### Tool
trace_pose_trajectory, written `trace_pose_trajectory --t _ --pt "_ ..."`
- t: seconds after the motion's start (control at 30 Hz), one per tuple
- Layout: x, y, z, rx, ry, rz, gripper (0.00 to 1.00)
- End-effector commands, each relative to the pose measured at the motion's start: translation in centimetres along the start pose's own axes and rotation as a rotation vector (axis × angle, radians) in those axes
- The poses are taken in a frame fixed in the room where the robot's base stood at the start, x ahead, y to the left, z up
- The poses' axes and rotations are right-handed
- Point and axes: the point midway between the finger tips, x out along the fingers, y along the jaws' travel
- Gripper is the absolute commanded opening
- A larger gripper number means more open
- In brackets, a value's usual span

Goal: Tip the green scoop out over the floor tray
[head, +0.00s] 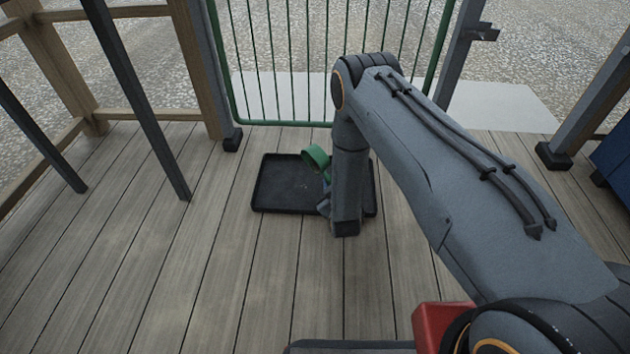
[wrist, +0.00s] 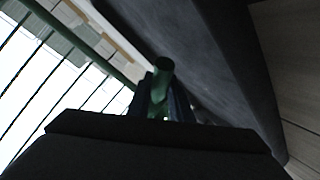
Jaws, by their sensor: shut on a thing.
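The green scoop (head: 316,156) is over the far right part of the black floor tray (head: 270,188) in the head view. Its round end shows tilted; I cannot see what it holds. My gripper (head: 326,186) is low, just left of my wrist and mostly hidden by my arm. In the wrist view my gripper (wrist: 161,104) is shut on the green scoop, whose rounded green end (wrist: 163,66) sticks out between the dark fingers. The tray lies flat on the boards, its right part behind my arm. Its visible floor is dark, with perhaps a few tiny specks.
A green barred gate (head: 290,60) stands just beyond the tray, between posts. A wooden rail frame (head: 60,75) and slanting grey posts (head: 140,100) are at the left. A blue box (head: 612,160) is at the right edge. The plank floor left of and before the tray is clear.

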Motion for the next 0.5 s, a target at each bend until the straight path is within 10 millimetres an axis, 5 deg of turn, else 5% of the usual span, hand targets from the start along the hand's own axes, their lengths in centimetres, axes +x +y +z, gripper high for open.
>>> trace_pose_trajectory --t 0.5 --pt "-0.12 0.26 -0.38 -0.034 0.016 0.029 0.00"
